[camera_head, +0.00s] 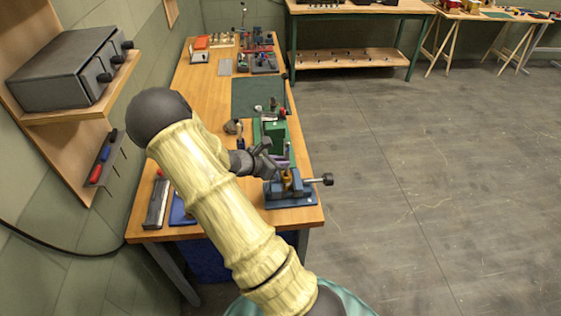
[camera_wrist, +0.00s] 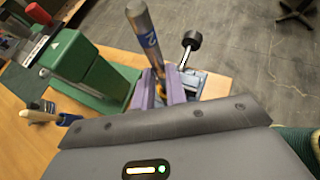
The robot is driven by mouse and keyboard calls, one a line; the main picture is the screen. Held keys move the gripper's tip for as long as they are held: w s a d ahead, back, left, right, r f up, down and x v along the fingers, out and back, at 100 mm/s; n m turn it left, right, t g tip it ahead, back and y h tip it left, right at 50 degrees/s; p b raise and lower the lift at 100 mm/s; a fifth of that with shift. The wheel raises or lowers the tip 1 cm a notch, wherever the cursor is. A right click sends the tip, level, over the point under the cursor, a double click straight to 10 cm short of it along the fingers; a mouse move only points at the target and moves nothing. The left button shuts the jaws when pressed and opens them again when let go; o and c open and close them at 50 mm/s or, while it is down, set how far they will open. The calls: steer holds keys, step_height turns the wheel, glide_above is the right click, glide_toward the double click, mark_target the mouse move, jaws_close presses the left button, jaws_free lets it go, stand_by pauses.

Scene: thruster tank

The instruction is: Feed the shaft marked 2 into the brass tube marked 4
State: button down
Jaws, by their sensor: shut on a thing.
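The shaft marked 2 (camera_wrist: 146,38) is grey with a blue band carrying the number. It stands up, tilted in the wrist view, between the purple finger pads of my gripper (camera_wrist: 168,92), which is shut on it. In the head view, my gripper (camera_head: 281,164) is just above the blue vise (camera_head: 295,197). A brass piece (camera_head: 287,180), apparently the brass tube marked 4, stands in the vise; its number is not legible. The shaft's lower end is hidden by the fingers, so I cannot tell whether it touches or enters the tube.
A green block-shaped fixture (camera_wrist: 85,68) stands close beside my fingers. The vise's black-knobbed handle (camera_head: 326,179) sticks out past the bench's right edge. A green mat (camera_head: 258,97) and several tools lie farther back on the wooden bench (camera_head: 215,103).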

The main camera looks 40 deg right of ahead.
steer(key=shift+f, duration=0.2)
steer(key=c, duration=1.3)
jaws_free()
steer(key=shift+c, duration=0.2)
steer(key=shift+a, duration=0.1)
steer(key=b+v, duration=0.2)
steer(key=v, duration=1.5)
steer(key=shift+r, duration=0.1)
